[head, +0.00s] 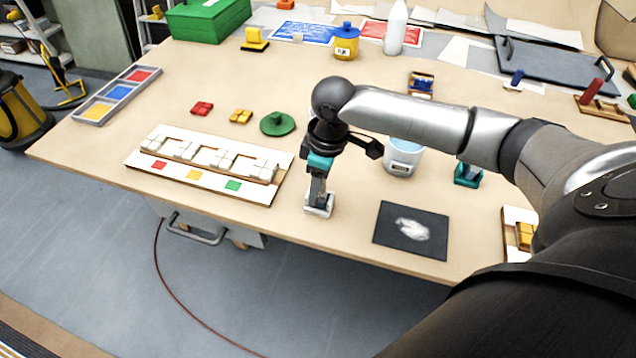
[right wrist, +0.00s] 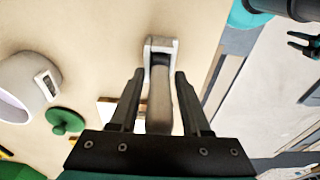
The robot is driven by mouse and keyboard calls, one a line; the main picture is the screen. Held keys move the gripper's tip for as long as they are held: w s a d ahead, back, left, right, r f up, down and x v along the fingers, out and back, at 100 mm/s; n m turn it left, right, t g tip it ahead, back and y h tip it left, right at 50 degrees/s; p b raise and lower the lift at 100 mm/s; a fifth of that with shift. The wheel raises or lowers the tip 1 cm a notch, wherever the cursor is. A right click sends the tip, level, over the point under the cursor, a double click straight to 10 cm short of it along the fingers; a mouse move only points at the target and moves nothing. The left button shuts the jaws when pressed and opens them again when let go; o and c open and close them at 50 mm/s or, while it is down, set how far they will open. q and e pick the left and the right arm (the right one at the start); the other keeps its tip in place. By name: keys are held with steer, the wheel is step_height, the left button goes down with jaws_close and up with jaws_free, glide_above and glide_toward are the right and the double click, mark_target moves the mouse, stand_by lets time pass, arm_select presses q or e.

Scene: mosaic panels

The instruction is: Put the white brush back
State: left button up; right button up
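A white-footed tool with a grey-brown handle, which looks like the white brush (head: 321,209), stands near the table's front edge in the head view. It also shows in the right wrist view (right wrist: 160,46), where its handle runs between my fingers. My right gripper (head: 318,190) points down over it. In the right wrist view my right gripper (right wrist: 155,100) is open, with a finger on each side of the handle and gaps beside it. The fingers hide part of the tool in the head view. I cannot make out my left gripper.
A dark panel with a white patch (head: 412,231) lies to the right. A white tub (head: 402,158) and a teal block (head: 468,175) stand behind it. A mosaic rack (head: 205,180) and a green disc (head: 278,124) are to the left. Bare table lies left of the dark panel.

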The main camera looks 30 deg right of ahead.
steer(key=shift+o, duration=0.6)
steer(key=shift+r, duration=0.1)
steer(key=shift+r, duration=0.3)
steer(key=r, duration=0.3)
steer(key=r+p, duration=0.1)
steer(key=r, duration=0.3)
steer(key=s+d+r+p, duration=0.1)
steer(key=r, duration=0.3)
steer(key=shift+r, duration=0.25)
